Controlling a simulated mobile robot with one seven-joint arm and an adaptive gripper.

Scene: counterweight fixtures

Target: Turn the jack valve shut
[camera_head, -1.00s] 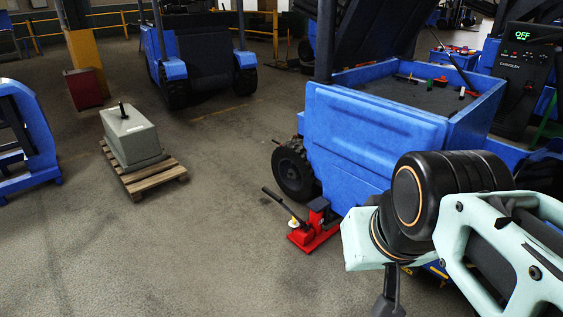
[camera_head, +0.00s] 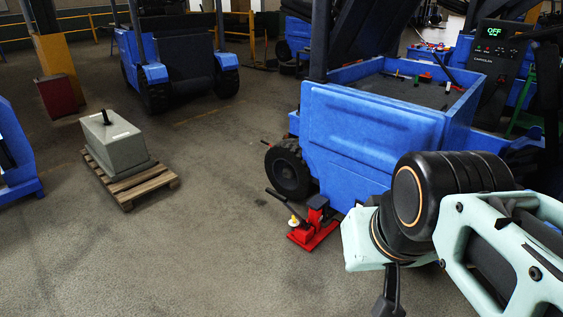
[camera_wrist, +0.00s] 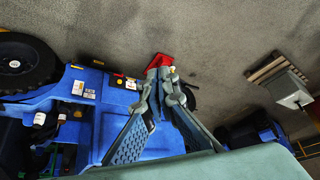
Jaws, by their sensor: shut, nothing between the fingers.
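The red jack (camera_head: 316,234) stands on the floor beside the front of the blue vehicle, with a black handle slanting up to the left. A small pale yellow-white knob (camera_head: 293,221), which looks like its valve, sits on its left side. My gripper (camera_wrist: 166,78) is shut and empty. In the wrist view part of the red jack (camera_wrist: 158,61) shows just past the fingertips, which hide the rest. I cannot see contact. In the head view only a dark part of my gripper shows at the bottom edge, right of and nearer than the jack.
The blue vehicle (camera_head: 375,135) with a dark wheel (camera_head: 289,170) stands close behind the jack. A grey block (camera_head: 118,143) rests on a wooden pallet (camera_head: 152,188) at left. A control panel reading OFF (camera_head: 493,62) is at right. The floor left of the jack is clear.

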